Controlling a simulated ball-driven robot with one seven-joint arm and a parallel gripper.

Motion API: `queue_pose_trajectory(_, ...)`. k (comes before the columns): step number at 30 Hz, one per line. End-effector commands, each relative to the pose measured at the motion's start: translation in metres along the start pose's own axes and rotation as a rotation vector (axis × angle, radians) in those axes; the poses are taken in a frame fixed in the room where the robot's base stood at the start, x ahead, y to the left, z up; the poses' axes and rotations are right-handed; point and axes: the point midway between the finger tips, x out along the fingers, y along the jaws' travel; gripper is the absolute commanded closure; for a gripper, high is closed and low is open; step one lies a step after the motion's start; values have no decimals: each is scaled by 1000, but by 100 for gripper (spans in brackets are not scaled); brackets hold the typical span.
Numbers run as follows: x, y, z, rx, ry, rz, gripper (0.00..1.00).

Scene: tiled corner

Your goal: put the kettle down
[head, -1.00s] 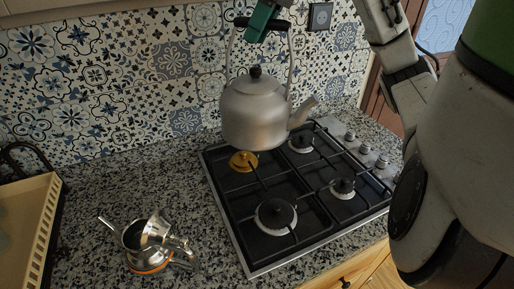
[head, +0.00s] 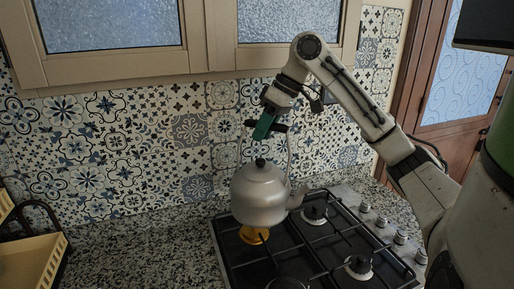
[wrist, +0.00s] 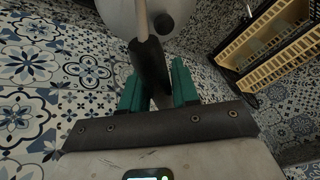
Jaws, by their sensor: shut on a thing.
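The grey metal kettle (head: 260,196) hangs upright by its tall handle at the back left of the gas hob (head: 385,228), spout to the right. Its base is over the yellow burner (head: 254,236), which shows just below it; I cannot tell whether the kettle touches the grate. My gripper (head: 265,130), with teal fingers, is shut on the dark grip at the top of the handle. In the wrist view, the dark handle grip (wrist: 150,68) lies between the fingers (wrist: 158,88), and part of the kettle body (wrist: 118,14) shows at the top.
The tiled wall (head: 130,150) stands close behind, with cabinets (head: 205,40) above. A cream crate (head: 35,258) stands at the left; speckled counter (head: 150,255) lies between it and the hob. Other black burners (head: 314,214) are to the right and front.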

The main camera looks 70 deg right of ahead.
Motion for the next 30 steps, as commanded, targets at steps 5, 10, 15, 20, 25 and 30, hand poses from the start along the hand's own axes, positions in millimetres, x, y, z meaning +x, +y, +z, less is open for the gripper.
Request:
queue_pose_trajectory(5, 22, 15, -7, 1, 1, 1, 100)
queue_pose_trajectory(10, 31, 21, -10, -1, 2, 0, 100)
queue_pose_trajectory(15, 46, 29, -10, 1, 1, 1, 100)
queue_pose_trajectory(20, 62, 33, -3, 2, 2, 2, 100)
queue_pose_trajectory(25, 68, 34, -1, -1, 3, 1, 100)
queue_pose_trajectory(30, 68, 34, -1, -1, 3, 1, 100)
